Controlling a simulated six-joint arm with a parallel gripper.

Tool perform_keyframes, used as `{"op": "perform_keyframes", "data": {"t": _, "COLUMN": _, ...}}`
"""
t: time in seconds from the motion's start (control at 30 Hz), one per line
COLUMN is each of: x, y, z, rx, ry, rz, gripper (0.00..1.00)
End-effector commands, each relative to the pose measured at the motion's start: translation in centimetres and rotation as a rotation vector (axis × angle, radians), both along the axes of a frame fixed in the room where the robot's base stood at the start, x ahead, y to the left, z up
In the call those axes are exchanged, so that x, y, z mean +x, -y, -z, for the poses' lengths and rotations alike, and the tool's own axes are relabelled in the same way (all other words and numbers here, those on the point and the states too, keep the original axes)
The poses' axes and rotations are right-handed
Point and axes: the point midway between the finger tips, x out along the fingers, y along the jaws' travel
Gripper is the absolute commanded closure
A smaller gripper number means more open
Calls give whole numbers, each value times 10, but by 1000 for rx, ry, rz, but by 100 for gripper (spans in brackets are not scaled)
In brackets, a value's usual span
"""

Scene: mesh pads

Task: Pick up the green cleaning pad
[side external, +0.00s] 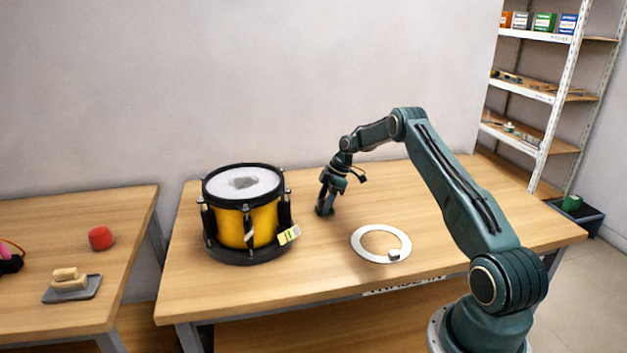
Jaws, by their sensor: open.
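My gripper (325,208) points down over the wooden table, to the right of the drum, with its tips at or close to the tabletop. The jaws are open. A small dark green patch shows at the tips; I cannot tell whether it is a pad or part of the fingers. A small yellow, green and white block (289,235) leans at the drum's lower right side, apart from my gripper. A green block (572,203) sits in a dark bin at the far right. I cannot tell for certain which green item is the cleaning pad.
A yellow and black drum (265,226) stands left of my gripper. A second table (130,215) stands at left.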

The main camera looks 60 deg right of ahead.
Motion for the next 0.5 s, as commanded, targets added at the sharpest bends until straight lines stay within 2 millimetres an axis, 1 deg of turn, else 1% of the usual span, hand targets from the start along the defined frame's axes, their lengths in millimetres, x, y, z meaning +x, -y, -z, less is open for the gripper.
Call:
{"op": "perform_keyframes", "data": {"t": 0.27, "x": 0, "y": 0, "z": 0, "rx": 0, "ry": 0, "rz": 0, "gripper": 51}}
{"op": "perform_keyframes", "data": {"t": 0.4, "x": 0, "y": 0, "z": -1, "rx": 0, "ry": 0, "rz": 0, "gripper": 78}}
{"op": "perform_keyframes", "data": {"t": 0.43, "x": 0, "y": 0, "z": -1, "rx": 0, "ry": 0, "rz": 0, "gripper": 81}}
{"op": "perform_keyframes", "data": {"t": 0.47, "x": 0, "y": 0, "z": -1, "rx": 0, "ry": 0, "rz": 0, "gripper": 81}}
{"op": "perform_keyframes", "data": {"t": 0.5, "x": 0, "y": 0, "z": -1, "rx": 0, "ry": 0, "rz": 0, "gripper": 85}}
